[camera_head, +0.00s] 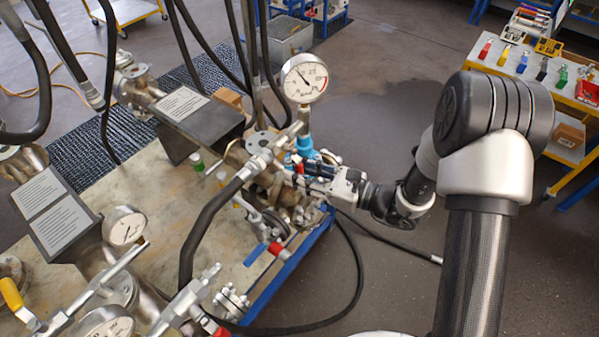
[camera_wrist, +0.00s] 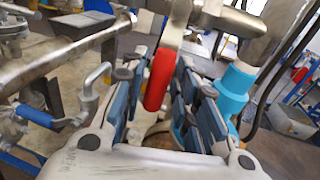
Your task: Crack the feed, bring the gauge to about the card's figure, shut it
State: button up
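In the head view the round white gauge (camera_head: 304,78) stands above a blue fitting (camera_head: 305,146). Its dark needle points to the upper left; the figures are too small to read. A printed card (camera_head: 182,103) lies on a dark sloped stand left of the gauge; its text is unreadable. My gripper (camera_head: 312,172) is at the valve work below the gauge. In the wrist view a red lever handle (camera_wrist: 160,80) on a metal arm hangs between the fingers of my gripper (camera_wrist: 160,92). The fingers look apart, with narrow gaps beside the handle. The turquoise fitting (camera_wrist: 234,88) is just right of them.
A second card (camera_head: 58,222), another gauge (camera_head: 124,226) and a yellow-handled valve (camera_head: 12,294) are at the left. Black hoses hang over the bench (camera_head: 150,215). A blue-handled lever (camera_head: 256,254) is below my gripper.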

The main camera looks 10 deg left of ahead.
jog(key=shift+o, duration=0.6)
jog(key=v, duration=1.2)
jog(key=s+r+n+g+h+b, duration=0.2)
jog(key=s+n+g+h, duration=0.1)
jog(key=s+n, duration=0.35)
jog(key=s+r+n+g+h+b, duration=0.25)
jog(key=s+n+h, duration=0.2)
jog(key=s, duration=0.25)
jog(key=s+d+n+t+h+b, duration=0.2)
jog(key=d+n+t+h, duration=0.1)
jog(key=d, duration=0.4)
jog(key=s+d+n+t+h+b, duration=0.3)
jog(key=d+n+t+h, duration=0.1)
jog(key=d+n+h, duration=0.2)
jog(key=shift+s+d+r, duration=0.35)
jog(key=shift+d, duration=0.3)
